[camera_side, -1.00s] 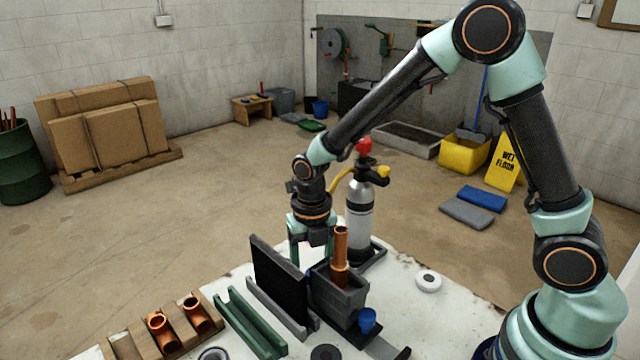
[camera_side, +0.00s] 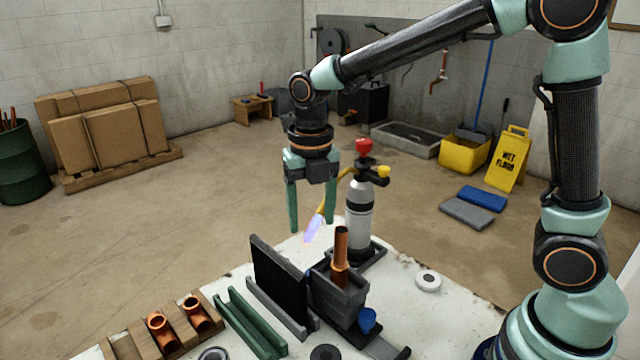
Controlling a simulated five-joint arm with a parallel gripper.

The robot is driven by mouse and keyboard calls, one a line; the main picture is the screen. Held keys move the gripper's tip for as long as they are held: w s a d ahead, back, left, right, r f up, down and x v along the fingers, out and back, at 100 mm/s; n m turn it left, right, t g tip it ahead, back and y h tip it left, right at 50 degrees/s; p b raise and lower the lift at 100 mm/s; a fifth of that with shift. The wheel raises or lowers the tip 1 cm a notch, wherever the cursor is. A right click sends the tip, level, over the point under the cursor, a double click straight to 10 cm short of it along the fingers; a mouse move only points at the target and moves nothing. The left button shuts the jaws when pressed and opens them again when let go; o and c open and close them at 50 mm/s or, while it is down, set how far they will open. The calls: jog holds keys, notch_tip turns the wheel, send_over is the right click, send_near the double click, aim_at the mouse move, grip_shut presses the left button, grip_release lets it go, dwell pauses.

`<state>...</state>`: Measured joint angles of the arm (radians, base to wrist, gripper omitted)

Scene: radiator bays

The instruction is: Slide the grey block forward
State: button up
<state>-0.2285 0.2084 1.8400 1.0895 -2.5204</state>
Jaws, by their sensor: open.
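The grey block (camera_side: 334,302) stands on the white table, on a dark flat rail (camera_side: 385,346) that runs toward the front right. A copper pipe (camera_side: 341,260) stands upright in it, and a small blue cup (camera_side: 367,320) is at its front right side. My gripper (camera_side: 312,228) is open and empty, fingers pointing down. It hangs in the air above the far part of the table, behind a black upright panel (camera_side: 277,282) and the grey block in this view.
A gas torch (camera_side: 359,215) stands close right of my gripper, with a bluish flame (camera_side: 313,230) near the fingertips. A green channel (camera_side: 250,325) and a wooden rack (camera_side: 165,330) with copper fittings lie at left. A white tape roll (camera_side: 428,281) lies at right.

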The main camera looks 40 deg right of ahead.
jog(key=shift+r, duration=0.1)
jog(key=s+r+m, duration=0.2)
jog(key=m, duration=0.3)
jog(key=s+r+m, duration=0.1)
jog(key=s+m, duration=0.1)
jog(key=m, duration=0.4)
jog(key=s+r+m, duration=0.2)
jog(key=s+m, duration=0.1)
jog(key=m, duration=0.3)
jog(key=shift+s+a+r, duration=0.1)
jog(key=shift+a+r, duration=0.2)
jog(key=s+m, duration=0.5)
jog(key=m, duration=1.1)
send_over(367, 314)
notch_tip(367, 314, down, 6)
notch_tip(367, 314, down, 13)
jog(key=shift+r, duration=0.1)
